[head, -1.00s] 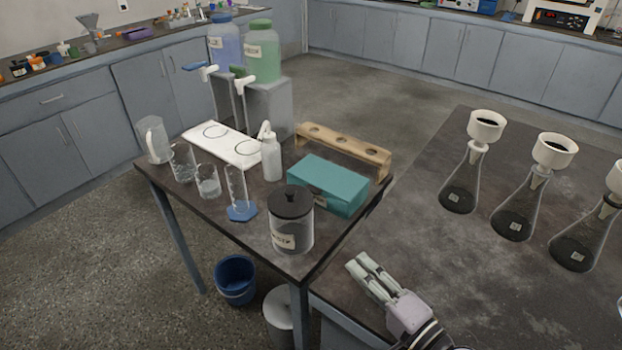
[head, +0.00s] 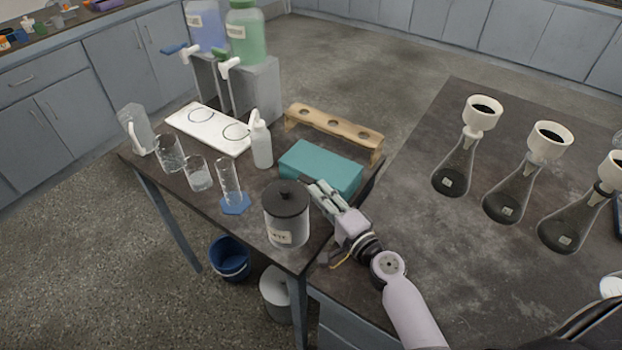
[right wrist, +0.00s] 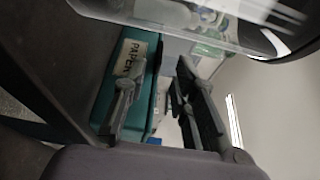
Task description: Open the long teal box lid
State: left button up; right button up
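The long teal box (head: 320,167) lies on the dark side table with its lid closed. In the right wrist view the box (right wrist: 148,100) stretches along the left finger, and a label reading PAPER shows on its side. My right gripper (head: 322,192) is at the box's near side, beside the lidded jar. In the right wrist view its two fingers (right wrist: 158,82) are spread apart with nothing held between them. I cannot tell whether a finger touches the box. My left gripper is not in view.
The black-lidded jar (head: 287,218) stands close to my right gripper. A wooden rack (head: 333,125) is behind the box, and a white bottle (head: 262,147) is to its left. Glassware stands further left.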

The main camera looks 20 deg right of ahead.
aim_at(318, 167)
jog(key=x, duration=0.4)
jog(key=shift+w, duration=0.15)
jog(key=shift+w+a, duration=0.1)
jog(key=c, duration=0.6)
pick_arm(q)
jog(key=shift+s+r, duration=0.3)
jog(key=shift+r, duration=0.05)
pick_arm(e)
jog(key=shift+f, duration=0.1)
